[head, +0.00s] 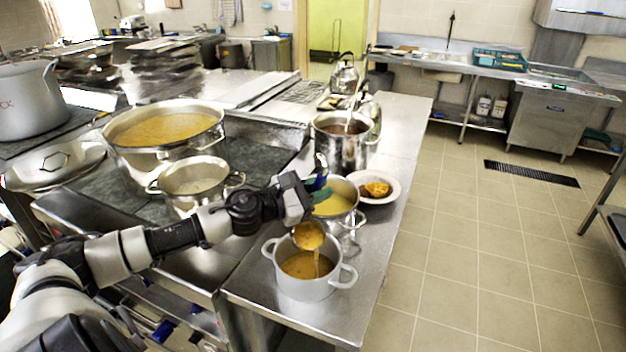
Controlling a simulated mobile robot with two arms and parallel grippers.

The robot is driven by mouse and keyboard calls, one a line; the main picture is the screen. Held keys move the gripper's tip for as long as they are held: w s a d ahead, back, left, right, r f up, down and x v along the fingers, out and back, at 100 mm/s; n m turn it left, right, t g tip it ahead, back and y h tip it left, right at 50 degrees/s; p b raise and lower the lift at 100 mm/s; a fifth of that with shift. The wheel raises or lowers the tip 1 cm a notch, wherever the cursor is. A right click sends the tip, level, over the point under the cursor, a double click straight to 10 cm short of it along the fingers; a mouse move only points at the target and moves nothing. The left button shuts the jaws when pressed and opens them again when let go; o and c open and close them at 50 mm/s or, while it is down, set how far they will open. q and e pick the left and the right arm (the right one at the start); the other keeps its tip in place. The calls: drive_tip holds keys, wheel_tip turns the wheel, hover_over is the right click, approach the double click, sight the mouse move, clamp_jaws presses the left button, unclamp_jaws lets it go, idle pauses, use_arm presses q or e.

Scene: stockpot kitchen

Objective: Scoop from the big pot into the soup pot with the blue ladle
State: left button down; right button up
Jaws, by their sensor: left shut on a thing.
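My left gripper (310,190) is shut on the blue ladle's handle (321,176), above the steel counter. The ladle's bowl (308,236) hangs below it, tilted, with orange-yellow soup in it. A thin stream of soup runs from the bowl into the light grey two-handled soup pot (302,290), which holds some soup. A big wide steel pot (165,152) of orange-yellow soup stands on the stove at left. My gripper partly hides a steel pot (345,221) of yellow soup just behind the soup pot. My right gripper is out of view.
A smaller steel pot (193,181) stands near my left forearm. The tiled floor at right is clear.

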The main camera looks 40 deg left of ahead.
use_arm(q)
drive_tip(key=s+d+f+m+p, duration=0.1)
drive_tip(key=s+d+f+m, duration=0.2)
drive_tip(key=d+f+m, duration=0.3)
drive_tip(key=s+d+f+m+p, duration=0.1)
drive_tip(key=s+d+f+m, duration=0.3)
drive_tip(key=d+f+m, duration=0.3)
drive_tip(key=shift+d+f+m+p, duration=0.3)
drive_tip(key=shift+d+m, duration=0.4)
drive_tip(key=shift+d, duration=0.2)
idle(0.8)
idle(0.6)
drive_tip(key=shift+r, duration=0.1)
idle(1.4)
